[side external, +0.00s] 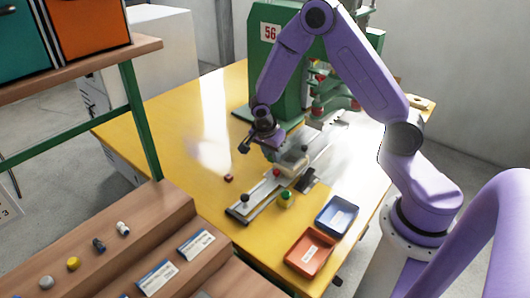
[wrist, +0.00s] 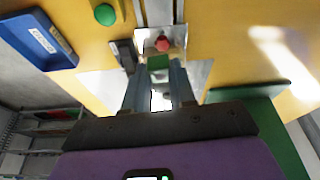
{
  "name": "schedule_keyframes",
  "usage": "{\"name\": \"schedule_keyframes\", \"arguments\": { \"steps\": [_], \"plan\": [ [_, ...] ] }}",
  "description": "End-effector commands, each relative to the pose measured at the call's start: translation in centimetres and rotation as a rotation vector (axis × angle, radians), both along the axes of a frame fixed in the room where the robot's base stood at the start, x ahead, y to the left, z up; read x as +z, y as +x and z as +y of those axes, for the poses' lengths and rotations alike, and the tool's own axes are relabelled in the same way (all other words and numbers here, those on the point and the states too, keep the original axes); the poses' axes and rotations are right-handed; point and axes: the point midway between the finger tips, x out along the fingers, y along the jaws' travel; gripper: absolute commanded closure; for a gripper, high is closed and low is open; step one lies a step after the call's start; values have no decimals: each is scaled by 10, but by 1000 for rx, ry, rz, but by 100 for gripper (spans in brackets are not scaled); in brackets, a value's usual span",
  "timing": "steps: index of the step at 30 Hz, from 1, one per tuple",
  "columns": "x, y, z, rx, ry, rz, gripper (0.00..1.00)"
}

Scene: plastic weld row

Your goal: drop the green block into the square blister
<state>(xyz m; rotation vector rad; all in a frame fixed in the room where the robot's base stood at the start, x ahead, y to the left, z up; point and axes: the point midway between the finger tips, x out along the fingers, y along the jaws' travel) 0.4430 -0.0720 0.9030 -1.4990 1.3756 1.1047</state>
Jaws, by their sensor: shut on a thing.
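The green block (wrist: 159,63) is between my fingertips in the wrist view. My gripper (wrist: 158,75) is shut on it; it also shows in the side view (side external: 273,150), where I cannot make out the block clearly. A clear, whitish blister (side external: 293,161) sits on the metal slide below and beside my gripper. In the wrist view its pale edge (wrist: 147,42) shows around a red piece, just beyond the green block. The block overlaps the blister's near part there; I cannot tell its height above it or whether they touch. The pocket's outline is partly hidden by block and fingers.
A red piece (side external: 277,172) is at the slide's near side. A small dark red block (side external: 228,178) lies on the yellow table. A green button (side external: 286,196), a blue tray (side external: 337,215) and an orange tray (side external: 309,252) stand in front. The green press (side external: 266,65) rises behind.

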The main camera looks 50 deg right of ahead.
Motion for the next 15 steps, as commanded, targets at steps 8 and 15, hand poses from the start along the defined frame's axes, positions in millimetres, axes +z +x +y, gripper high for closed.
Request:
{"name": "schedule_keyframes", "arguments": {
  "steps": [8,15],
  "plan": [
    [-11,5,-58,-50,0,1,100],
    [-24,6,-112,-84,1,0,100]
  ]
}}
